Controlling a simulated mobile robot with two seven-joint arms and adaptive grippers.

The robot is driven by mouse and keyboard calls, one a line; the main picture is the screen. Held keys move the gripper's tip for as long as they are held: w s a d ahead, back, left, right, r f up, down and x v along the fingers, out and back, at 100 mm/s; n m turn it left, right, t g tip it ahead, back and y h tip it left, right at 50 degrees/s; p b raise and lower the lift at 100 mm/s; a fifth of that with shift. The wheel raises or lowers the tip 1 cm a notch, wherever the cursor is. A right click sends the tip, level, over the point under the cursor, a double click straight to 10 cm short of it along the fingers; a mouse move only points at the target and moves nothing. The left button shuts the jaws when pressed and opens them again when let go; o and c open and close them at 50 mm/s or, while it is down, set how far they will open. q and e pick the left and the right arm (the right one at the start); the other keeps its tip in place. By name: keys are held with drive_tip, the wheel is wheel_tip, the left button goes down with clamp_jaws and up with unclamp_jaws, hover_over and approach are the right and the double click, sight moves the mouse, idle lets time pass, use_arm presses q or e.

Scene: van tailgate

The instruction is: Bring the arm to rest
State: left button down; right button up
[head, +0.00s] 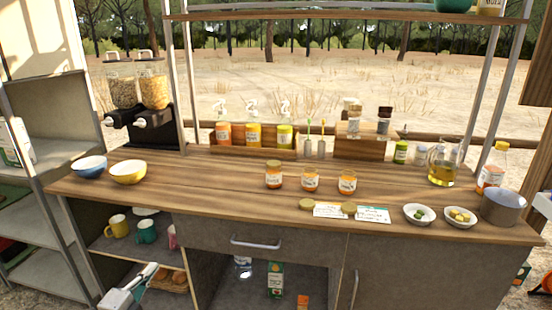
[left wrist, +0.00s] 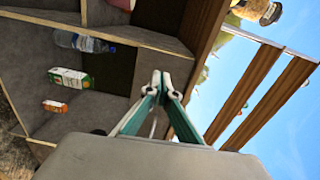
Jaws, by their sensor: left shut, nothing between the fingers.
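My left gripper (head: 148,272) shows at the lower left of the head view, in front of the counter's open shelves and below the countertop. In the left wrist view its two fingers (left wrist: 160,84) meet at the tips, and nothing is between them. The gripper appears apart from the counter front, with the open lower compartment beyond it. My right gripper is in neither view.
The wooden countertop (head: 200,185) holds jars, bowls and a metal pot (head: 502,207). Near my left gripper are shelved mugs (head: 147,231) and a bread basket (head: 172,280). A drawer handle (head: 255,242) sticks out. A carton (head: 275,279) stands in the lower compartment.

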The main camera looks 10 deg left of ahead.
use_arm(q)
drive_tip(key=s+d+f+n+g+p, duration=0.2)
drive_tip(key=s+d+f+n, duration=0.1)
drive_tip(key=s+d, duration=0.5)
drive_tip(key=s+d+f+n+g+h+p, duration=0.1)
drive_tip(key=s+d+n, duration=0.5)
drive_tip(key=s, duration=0.6)
drive_tip(key=s+d+f+n+g+h+p, duration=0.1)
drive_tip(key=s+d+f+n+g+p, duration=0.2)
drive_tip(key=s+d+f, duration=0.3)
drive_tip(key=s+d+n+g, duration=0.1)
drive_tip(key=s+d, duration=0.3)
drive_tip(key=d, duration=0.1)
drive_tip(key=shift+s+n, duration=0.4)
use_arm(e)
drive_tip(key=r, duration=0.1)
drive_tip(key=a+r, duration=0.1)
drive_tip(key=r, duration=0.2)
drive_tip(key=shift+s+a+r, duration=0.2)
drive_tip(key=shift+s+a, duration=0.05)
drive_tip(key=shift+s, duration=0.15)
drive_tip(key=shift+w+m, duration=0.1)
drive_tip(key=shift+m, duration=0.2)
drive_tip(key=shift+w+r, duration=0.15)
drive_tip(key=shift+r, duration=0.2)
